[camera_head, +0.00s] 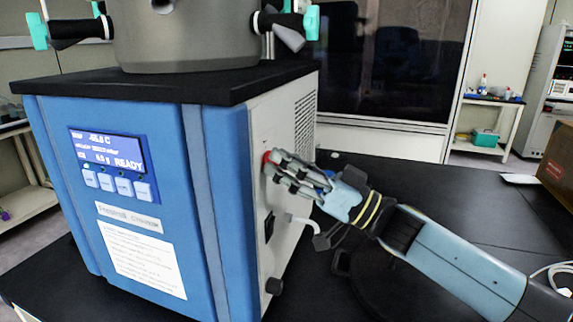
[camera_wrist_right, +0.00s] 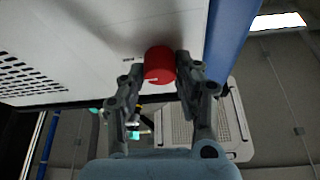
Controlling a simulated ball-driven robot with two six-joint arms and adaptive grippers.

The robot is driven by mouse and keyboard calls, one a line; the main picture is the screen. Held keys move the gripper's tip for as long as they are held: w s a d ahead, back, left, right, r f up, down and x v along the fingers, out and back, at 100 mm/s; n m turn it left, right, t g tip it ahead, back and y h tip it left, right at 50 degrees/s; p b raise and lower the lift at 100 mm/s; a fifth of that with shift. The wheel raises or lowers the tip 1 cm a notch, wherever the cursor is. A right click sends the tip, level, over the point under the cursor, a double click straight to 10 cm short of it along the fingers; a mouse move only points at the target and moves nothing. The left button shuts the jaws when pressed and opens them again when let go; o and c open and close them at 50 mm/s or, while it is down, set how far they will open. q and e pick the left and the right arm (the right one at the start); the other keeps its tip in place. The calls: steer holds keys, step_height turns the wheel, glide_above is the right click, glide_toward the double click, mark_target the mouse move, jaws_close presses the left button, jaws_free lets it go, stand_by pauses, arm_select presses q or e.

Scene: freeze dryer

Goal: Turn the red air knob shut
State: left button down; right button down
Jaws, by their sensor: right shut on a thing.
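The red air knob (camera_wrist_right: 158,65) sticks out from the white side panel of the freeze dryer (camera_head: 224,190). In the head view only a bit of the red knob (camera_head: 266,157) shows, at the tips of my right gripper (camera_head: 271,165). In the right wrist view my right gripper (camera_wrist_right: 160,75) has one finger on each side of the knob and is shut on it. The hidden far side of the knob cannot be seen. My left gripper is in neither view.
A black switch (camera_head: 269,227), a pale hose fitting (camera_head: 300,222) and a black knob (camera_head: 274,286) are on the same side panel, below the gripper. A cardboard box (camera_head: 558,165) stands at the right of the black table (camera_head: 450,190). A steel chamber (camera_head: 186,35) sits on top of the dryer.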

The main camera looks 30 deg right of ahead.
steer(key=shift+d+n+g+y+b, duration=0.1)
steer(key=shift+n+g+y+b, duration=0.4)
steer(key=shift+n+g+b, duration=2.2)
steer(key=shift+a+n+g+y+b, duration=0.1)
steer(key=shift+n+g+y+b, duration=0.35)
steer(key=shift+n, duration=4.45)
steer(key=shift+d+n+g+y+b, duration=0.1)
steer(key=shift+n+g+y+b, duration=0.45)
steer(key=shift+n+g+b, duration=2.1)
steer(key=shift+n+t+p, duration=1.1)
steer(key=shift+n+p, duration=0.1)
steer(key=shift+n, duration=0.05)
steer(key=c, duration=1)
jaws_free()
steer(key=shift+o, duration=0.3)
steer(key=v, duration=1.2)
